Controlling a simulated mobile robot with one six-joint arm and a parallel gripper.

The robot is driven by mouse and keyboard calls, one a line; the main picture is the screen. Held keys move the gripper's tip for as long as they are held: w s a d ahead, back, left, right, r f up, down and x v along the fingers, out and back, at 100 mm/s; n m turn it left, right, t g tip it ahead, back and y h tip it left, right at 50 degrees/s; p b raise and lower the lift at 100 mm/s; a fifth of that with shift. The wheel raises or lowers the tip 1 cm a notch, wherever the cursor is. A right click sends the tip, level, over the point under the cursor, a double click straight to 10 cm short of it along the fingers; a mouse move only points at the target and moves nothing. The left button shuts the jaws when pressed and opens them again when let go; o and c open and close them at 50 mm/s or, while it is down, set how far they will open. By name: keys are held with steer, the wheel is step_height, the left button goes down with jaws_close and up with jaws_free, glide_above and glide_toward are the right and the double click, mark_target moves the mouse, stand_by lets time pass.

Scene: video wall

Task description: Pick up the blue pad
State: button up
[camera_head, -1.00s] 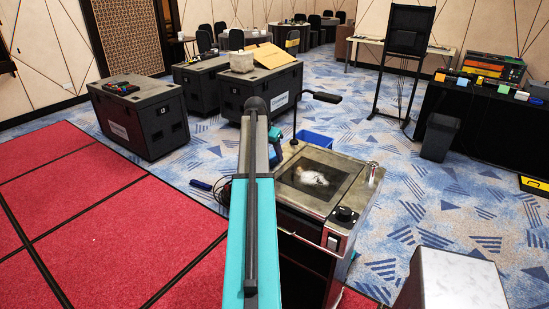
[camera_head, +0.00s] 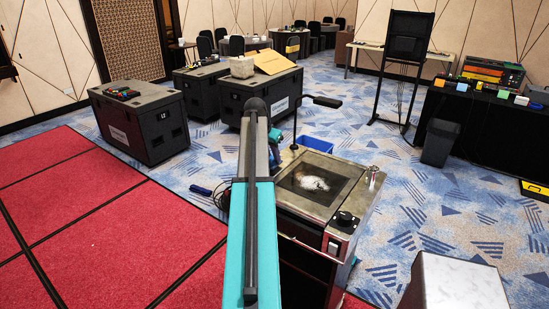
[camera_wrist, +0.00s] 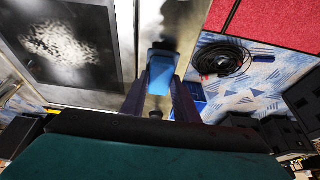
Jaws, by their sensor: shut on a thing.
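The blue pad (camera_wrist: 161,70) is a small blue block in the middle of the wrist view. My gripper (camera_wrist: 162,84) is shut on it, with one dark finger along each side. The pad's far end sticks out past the fingers. In the head view my own arm hides the pad and the fingertips.
A metal cart with a dark glass top (camera_head: 318,183) and a knob stands right of my arm. A blue bin (camera_head: 316,144) is behind it. Black cable (camera_wrist: 222,58) lies on the floor. Black cases (camera_head: 140,120) stand at the back left.

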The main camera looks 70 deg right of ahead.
steer(key=shift+r+b, duration=0.65)
steer(key=shift+r, duration=0.45)
steer(key=s+a+b, duration=0.2)
steer(key=a, duration=0.5)
steer(key=s+a+r+b, duration=0.1)
steer(key=s+a+b, duration=0.1)
steer(key=a, duration=0.6)
steer(key=shift+s+a+r+b, duration=0.15)
steer(key=shift+a+r+b, duration=0.05)
steer(key=shift+r+b, duration=0.1)
